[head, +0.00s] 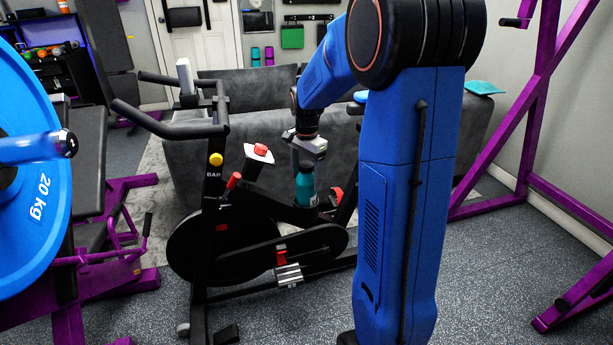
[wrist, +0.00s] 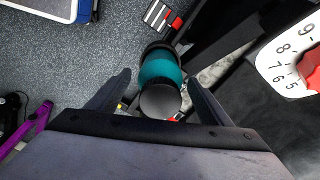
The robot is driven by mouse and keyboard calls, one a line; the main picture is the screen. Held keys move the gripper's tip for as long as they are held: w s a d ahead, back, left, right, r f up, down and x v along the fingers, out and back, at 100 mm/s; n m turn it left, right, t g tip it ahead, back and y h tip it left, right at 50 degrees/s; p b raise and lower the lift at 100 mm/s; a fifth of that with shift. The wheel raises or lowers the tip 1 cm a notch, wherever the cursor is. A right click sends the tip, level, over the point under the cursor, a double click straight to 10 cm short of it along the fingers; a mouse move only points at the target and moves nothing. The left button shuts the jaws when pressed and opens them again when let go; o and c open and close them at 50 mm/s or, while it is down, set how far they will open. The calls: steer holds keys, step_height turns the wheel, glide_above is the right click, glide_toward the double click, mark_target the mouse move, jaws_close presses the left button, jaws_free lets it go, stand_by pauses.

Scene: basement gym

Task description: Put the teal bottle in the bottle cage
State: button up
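The teal bottle (head: 306,188) stands about upright at the exercise bike's frame, its dark cap up. In the wrist view the bottle (wrist: 160,70) shows from above, its lower end inside a dark ring (wrist: 157,47) that looks like the bottle cage. How deep it sits is hidden. My gripper (head: 307,155) is directly above the bottle, pointing down. In the wrist view its two fingers are spread, one on each side of the bottle, with gaps between them and the cap.
The exercise bike (head: 215,150) has handlebars at left and a white dial with a red knob (head: 259,152) close beside my gripper. A grey sofa (head: 255,95) stands behind. Purple racks (head: 535,120) flank the area. Open floor lies in front.

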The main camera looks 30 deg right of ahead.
step_height(320, 180, up, 12)
steer(key=shift+r, duration=0.1)
steer(key=s+a+r+n+t, duration=0.2)
steer(key=s+a+n, duration=0.7)
steer(key=s, duration=0.6)
steer(key=s+a+f+n+t, duration=0.1)
steer(key=s+a+f+n, duration=0.2)
steer(key=s, duration=0.4)
steer(key=s+a+f+n+t, duration=0.1)
steer(key=s+a+f+n, duration=0.2)
steer(key=s, duration=0.5)
steer(key=shift+a+f+n+t, duration=0.15)
steer(key=shift+a+n+t, duration=0.25)
steer(key=shift+a, duration=0.05)
steer(key=shift+s, duration=0.1)
